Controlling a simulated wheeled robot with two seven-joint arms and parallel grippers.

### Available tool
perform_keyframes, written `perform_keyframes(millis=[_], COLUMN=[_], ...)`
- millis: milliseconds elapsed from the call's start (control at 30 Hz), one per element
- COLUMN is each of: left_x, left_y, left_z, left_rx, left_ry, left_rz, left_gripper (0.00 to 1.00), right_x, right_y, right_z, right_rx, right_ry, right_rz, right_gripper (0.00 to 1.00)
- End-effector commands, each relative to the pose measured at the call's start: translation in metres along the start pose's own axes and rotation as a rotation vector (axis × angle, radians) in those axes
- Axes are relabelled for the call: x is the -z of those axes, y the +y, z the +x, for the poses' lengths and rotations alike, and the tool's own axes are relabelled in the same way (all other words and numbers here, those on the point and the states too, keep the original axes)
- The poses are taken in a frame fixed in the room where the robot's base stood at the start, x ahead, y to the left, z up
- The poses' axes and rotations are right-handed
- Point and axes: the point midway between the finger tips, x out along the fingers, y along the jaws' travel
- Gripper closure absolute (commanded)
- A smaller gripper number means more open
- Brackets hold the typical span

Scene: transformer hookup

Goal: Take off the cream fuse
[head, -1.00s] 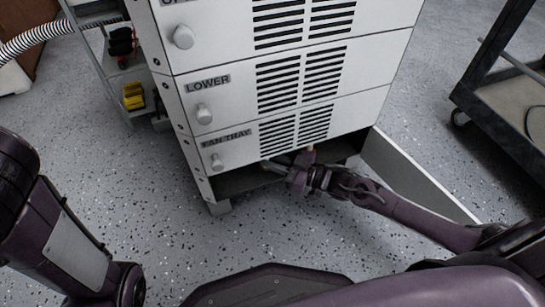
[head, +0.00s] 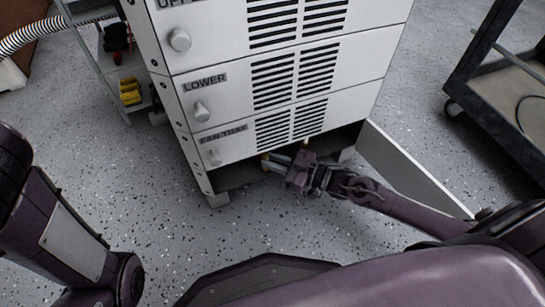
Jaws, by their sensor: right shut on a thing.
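My right gripper (head: 275,164) reaches in from the right, at the open bay under the fan tray of the grey cabinet (head: 225,150). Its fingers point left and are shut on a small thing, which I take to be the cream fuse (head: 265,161). Only a small yellowish bit of it shows at the fingertips; the rest is hidden by the fingers and the shadow of the bay. Whether it still touches a holder cannot be seen. My left arm stands at the left edge; its gripper is out of view.
A low panel, open like a door (head: 415,172), stands right of the bay, beside my right forearm. A dark cart (head: 470,75) is at the upper right. A side shelf with a yellow bin (head: 130,92) is at the left. The speckled floor in front is clear.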

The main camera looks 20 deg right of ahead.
Motion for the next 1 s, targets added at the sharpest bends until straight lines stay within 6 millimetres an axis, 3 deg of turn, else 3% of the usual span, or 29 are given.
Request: perform_keyframes(millis=[333, 1000], left_x=[-0.001, -0.011], left_y=[0.0, -0.004], left_z=[0.003, 0.035], left_rx=[0.0, 0.005], left_ry=[0.0, 0.002], left_rz=[0.0, -0.002], left_gripper=[0.39, 0.39], right_x=[0.001, 0.001], right_y=[-0.002, -0.035], right_z=[-0.002, -0.035], right_rx=[0.0, 0.0], right_ry=[-0.001, 0.0], right_rz=[0.001, 0.001], right_gripper=[1.0, 1.0])
